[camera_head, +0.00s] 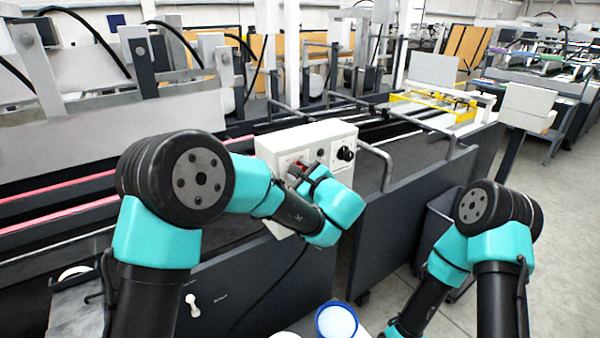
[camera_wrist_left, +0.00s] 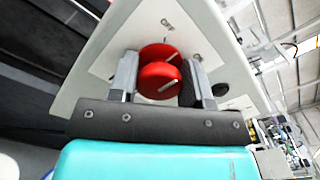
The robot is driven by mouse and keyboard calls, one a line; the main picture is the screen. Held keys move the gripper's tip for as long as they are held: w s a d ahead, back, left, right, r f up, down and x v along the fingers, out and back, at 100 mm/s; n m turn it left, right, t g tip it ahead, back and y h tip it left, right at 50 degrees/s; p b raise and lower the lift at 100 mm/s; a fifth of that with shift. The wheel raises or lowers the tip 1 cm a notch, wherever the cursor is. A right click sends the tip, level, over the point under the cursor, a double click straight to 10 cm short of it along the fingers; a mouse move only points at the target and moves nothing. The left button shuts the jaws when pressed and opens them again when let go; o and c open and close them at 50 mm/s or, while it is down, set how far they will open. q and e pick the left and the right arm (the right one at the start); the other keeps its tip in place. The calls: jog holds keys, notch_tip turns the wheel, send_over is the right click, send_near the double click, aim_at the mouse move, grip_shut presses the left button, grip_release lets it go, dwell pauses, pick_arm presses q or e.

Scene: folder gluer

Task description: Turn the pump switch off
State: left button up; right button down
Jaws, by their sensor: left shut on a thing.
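A red rotary switch (camera_head: 297,168) is on the front of a light grey control box (camera_head: 285,144) in the head view, mostly hidden by my left gripper. In the left wrist view the red switch (camera_wrist_left: 158,80) has a rounded front with a pale pointer line, tilted in the picture. My left gripper (camera_wrist_left: 160,72) has one finger on each side of the switch and is shut on it.
A black knob (camera_head: 345,154) is on the same box, to the right of the red switch. A white lever (camera_head: 192,305) is on the dark cabinet below. A blue-rimmed container (camera_head: 337,322) stands at the bottom. Metal handles (camera_head: 376,160) stick out beside the box.

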pick_arm(q)
jog(key=n, duration=0.7)
jog(key=shift+f, duration=0.1)
dwell(0.4)
jog(key=o, duration=0.9)
jog(key=shift+s, duration=0.15)
jog(key=v, duration=1.7)
jog(key=shift+d, duration=0.15)
